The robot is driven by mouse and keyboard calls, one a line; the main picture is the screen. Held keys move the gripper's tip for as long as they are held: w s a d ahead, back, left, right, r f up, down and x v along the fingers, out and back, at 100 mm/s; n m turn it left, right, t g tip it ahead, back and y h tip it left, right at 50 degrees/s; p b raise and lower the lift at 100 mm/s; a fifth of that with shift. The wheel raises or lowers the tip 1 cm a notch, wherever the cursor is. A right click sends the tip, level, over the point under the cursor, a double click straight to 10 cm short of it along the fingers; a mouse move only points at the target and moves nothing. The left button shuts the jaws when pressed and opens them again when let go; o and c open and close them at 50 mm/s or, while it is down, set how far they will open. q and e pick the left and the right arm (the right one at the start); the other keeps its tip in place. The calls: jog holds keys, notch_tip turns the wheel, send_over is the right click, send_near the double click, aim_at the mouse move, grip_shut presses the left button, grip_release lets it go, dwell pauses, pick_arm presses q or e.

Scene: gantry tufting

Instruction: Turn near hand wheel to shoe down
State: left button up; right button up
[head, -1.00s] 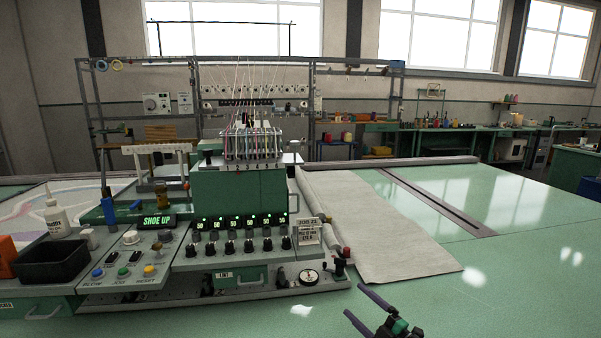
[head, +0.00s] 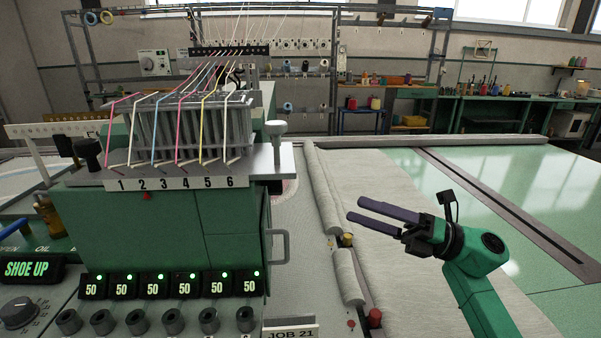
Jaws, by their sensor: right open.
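The green tufting machine head (head: 140,235) stands at the left, with needle positions numbered 1 to 6 and coloured threads on top. Its display (head: 27,269) reads SHOE UP. I cannot make out for certain which part is the near hand wheel. A pale knob on a post (head: 275,128) stands at the right end of the needle plate, and a grab handle (head: 284,246) is on the head's right side. My right gripper (head: 356,209) is open and empty, right of the head and above the pale cloth, its fingers pointing left. My left gripper is out of view.
A rolled cloth edge (head: 322,185) runs along the machine's right side, with a red knob (head: 375,318) near its front end. Several dials sit below the lit 50 readouts. The green table (head: 440,185) at the right is clear beyond the cloth.

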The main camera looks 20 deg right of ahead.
pick_arm(q)
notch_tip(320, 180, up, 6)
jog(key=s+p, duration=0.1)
jog(key=p, duration=0.5)
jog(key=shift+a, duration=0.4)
pick_arm(e)
jog(key=s+x, duration=0.1)
jog(key=x, duration=1.3)
jog(key=shift+a+r, duration=0.45)
jog(key=shift+a, duration=0.1)
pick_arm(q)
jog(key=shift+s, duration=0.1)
pick_arm(e)
jog(key=shift+c, duration=0.3)
